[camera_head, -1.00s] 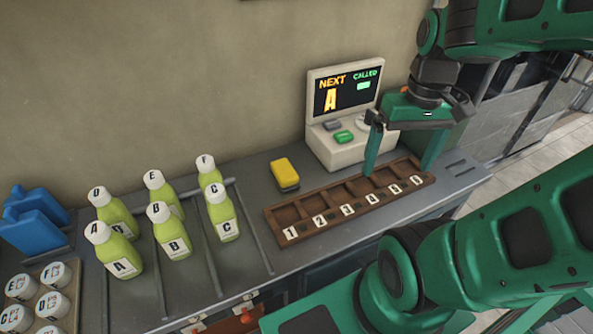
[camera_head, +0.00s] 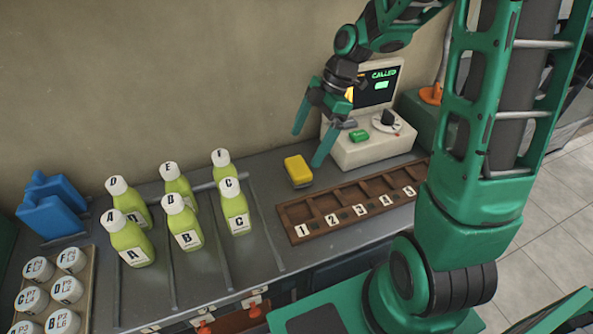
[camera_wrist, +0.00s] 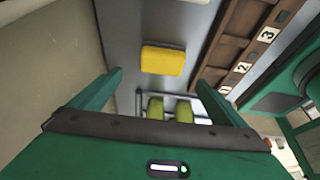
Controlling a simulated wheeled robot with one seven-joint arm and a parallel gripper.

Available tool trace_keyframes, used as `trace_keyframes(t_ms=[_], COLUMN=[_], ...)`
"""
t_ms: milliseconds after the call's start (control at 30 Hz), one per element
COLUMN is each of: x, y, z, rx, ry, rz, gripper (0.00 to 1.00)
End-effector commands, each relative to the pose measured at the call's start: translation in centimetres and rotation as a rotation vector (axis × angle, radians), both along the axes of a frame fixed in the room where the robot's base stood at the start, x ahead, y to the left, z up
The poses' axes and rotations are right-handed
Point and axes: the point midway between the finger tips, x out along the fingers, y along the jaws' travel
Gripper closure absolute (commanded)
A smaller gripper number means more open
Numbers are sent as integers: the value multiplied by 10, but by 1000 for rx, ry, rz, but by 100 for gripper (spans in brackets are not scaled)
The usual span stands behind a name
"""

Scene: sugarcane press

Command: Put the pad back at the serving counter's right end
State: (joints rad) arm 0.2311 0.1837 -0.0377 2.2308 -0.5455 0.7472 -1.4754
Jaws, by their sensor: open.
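The pad is a yellow block with a dark underside (camera_head: 298,171). My gripper (camera_head: 309,148) is open and empty. Its green fingers point down, above and near the pad, apart from it. In the wrist view the fingers (camera_wrist: 160,82) are spread wide, with the pad framed beyond them. The counter's right end is hidden behind my arm in the head view.
A display machine (camera_head: 372,150) stands behind the tray. Several green lettered bottles (camera_head: 184,228) stand left, between metal rails. Lidded cups (camera_head: 32,299) and blue objects (camera_head: 50,207) are at far left.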

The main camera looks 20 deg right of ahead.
Motion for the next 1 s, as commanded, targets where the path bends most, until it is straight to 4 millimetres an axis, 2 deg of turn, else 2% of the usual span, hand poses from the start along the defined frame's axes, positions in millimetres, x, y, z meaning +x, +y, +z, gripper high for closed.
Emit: trace_keyframes(t_ms=[133,433,700,1000], x=[-1,-2,-3,-2], y=[9,16,26,29], z=[-22,-43,-78,-86], rx=[0,-2,-2,-3], ry=[5,5,6,2], rz=[0,-3,-2,-4], gripper=[5,5,5,5])
